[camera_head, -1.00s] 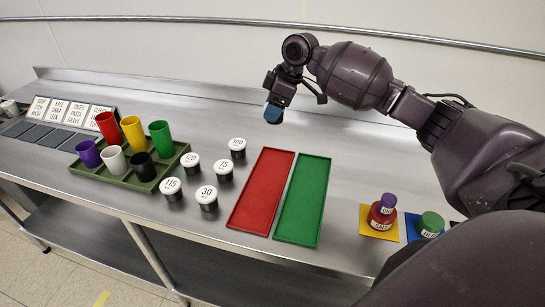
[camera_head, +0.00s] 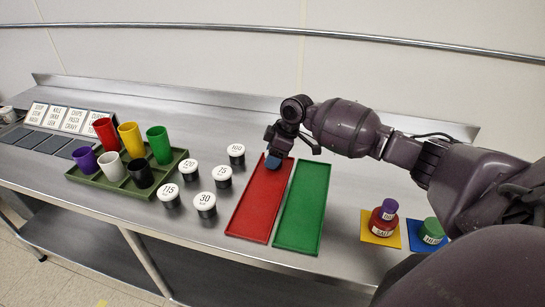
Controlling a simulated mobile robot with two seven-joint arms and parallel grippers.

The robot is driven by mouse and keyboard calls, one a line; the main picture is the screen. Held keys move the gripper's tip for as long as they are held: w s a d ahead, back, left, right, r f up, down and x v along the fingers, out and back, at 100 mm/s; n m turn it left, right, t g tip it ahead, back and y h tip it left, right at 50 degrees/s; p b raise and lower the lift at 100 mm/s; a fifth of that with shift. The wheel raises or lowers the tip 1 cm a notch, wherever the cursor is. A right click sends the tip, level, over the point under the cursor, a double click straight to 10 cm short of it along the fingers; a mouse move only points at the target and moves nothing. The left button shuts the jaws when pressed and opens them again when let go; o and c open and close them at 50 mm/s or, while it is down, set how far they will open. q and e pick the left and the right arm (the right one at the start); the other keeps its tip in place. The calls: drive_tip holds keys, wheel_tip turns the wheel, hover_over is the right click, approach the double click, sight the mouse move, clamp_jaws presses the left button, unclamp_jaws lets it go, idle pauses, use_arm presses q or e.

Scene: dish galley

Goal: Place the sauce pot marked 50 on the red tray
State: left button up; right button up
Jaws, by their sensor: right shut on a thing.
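My right gripper (camera_head: 275,160) is shut at the far end of the red tray (camera_head: 257,207), low over it. The thing in its jaws is almost wholly hidden by the fingers and its number cannot be read. It is likely the sauce pot marked 50, since no standing pot reads 50. I cannot tell whether it touches the tray. The rest of the red tray is bare. Black sauce pots with white lids stand left of it: 100 (camera_head: 237,154), 120 (camera_head: 190,170), 75 (camera_head: 222,176), 115 (camera_head: 169,195) and 30 (camera_head: 205,204). My left gripper is not in view.
An empty green tray (camera_head: 302,205) lies right of the red one. A green crate (camera_head: 108,183) with coloured cups stands left. A red jar (camera_head: 383,221) and a green-topped jar (camera_head: 432,230) stand on coloured mats at the right. The back of the counter is mostly clear.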

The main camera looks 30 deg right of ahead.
drive_tip(key=shift+f, duration=0.25)
drive_tip(key=shift+f, duration=0.1)
drive_tip(key=o, duration=0.9)
drive_tip(key=p+v, duration=0.1)
drive_tip(key=v, duration=1.1)
